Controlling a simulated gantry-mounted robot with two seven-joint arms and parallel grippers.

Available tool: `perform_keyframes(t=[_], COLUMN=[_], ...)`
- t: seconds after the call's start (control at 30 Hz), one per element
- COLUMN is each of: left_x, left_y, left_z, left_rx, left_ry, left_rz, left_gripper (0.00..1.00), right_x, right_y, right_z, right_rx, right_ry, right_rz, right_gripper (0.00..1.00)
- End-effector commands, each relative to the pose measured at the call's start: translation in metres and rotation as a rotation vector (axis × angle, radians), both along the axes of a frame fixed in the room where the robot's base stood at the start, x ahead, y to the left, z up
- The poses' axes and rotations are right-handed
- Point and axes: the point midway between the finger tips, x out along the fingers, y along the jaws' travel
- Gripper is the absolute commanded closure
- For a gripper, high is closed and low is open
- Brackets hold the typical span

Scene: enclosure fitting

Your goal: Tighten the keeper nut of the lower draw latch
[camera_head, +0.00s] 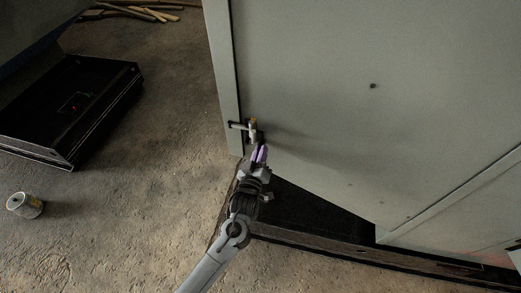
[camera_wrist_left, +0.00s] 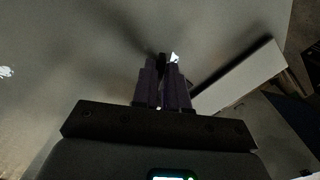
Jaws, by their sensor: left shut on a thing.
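The draw latch (camera_head: 252,131) is a small metal fitting with a yellowish top, at the lower left edge of the grey enclosure's door. A short bar sticks out from it to the left, across the door's edge. My left gripper (camera_head: 260,153) comes up from below, and its purple fingers are shut on the lower end of the latch. In the left wrist view, the fingers (camera_wrist_left: 162,88) are close together around a small dark piece with a bright spot beside it. The keeper nut is too small and too covered to make out. My right gripper is not in view.
The grey enclosure (camera_head: 320,60) fills the right side, with a dark opening below its panel. A black open box (camera_head: 110,120) stands on the concrete floor at the left, with a can (camera_head: 25,205) in front. Wooden sticks (camera_head: 145,12) lie at the back. The floor between is clear.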

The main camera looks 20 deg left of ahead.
Motion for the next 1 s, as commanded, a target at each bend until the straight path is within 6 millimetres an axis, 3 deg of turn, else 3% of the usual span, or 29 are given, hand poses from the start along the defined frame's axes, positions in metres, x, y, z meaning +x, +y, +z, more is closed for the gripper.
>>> perform_keyframes(t=[0.5,1.0], left_x=[0.000,-0.001], left_y=[0.002,0.002], left_z=[-0.001,-0.003], left_rx=[0.406,0.525], left_ry=[0.056,0.071], left_rz=[0.000,0.000], left_gripper=[1.00,1.00], right_x=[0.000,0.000], right_y=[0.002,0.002], right_z=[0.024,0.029], right_rx=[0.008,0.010], right_ry=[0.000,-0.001], right_rz=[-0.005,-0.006], right_gripper=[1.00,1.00])
